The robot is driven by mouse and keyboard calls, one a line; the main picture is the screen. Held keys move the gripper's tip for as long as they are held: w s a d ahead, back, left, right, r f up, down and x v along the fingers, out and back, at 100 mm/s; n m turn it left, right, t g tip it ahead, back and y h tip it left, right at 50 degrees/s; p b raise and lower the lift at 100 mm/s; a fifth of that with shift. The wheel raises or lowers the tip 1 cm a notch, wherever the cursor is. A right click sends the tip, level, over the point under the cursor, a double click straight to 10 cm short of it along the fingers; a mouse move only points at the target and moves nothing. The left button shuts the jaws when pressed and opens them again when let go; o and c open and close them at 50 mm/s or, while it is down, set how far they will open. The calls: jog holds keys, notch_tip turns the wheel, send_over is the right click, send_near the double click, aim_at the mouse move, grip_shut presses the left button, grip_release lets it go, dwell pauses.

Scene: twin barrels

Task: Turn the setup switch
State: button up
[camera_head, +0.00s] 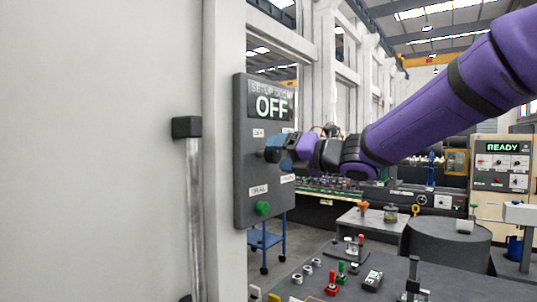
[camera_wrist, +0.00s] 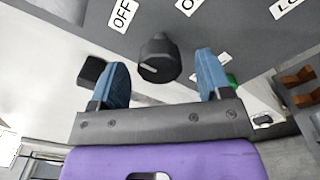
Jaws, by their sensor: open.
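The setup switch is a black round knob (camera_wrist: 158,60) on a grey control panel (camera_head: 244,130). The panel's display (camera_head: 271,105) reads OFF under a "SETUP" heading. In the wrist view the knob sits between the two blue fingertips of my gripper (camera_wrist: 162,66), with gaps on both sides. A light pointer line shows on the knob's face, and an OFF label (camera_wrist: 123,14) is on the panel above left. In the head view my gripper (camera_head: 284,149) is at the panel's right side, by the knob. It is open and holds nothing.
A green button (camera_head: 262,208) is low on the panel. A white wall and a metal handle (camera_head: 195,215) are left of it. A dark table (camera_head: 335,275) with small knobs and levers stands below right. A machine (camera_head: 503,165) at far right shows READY.

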aim_at(278, 154)
jog(key=shift+x, duration=2.1)
jog(key=c, duration=0.9)
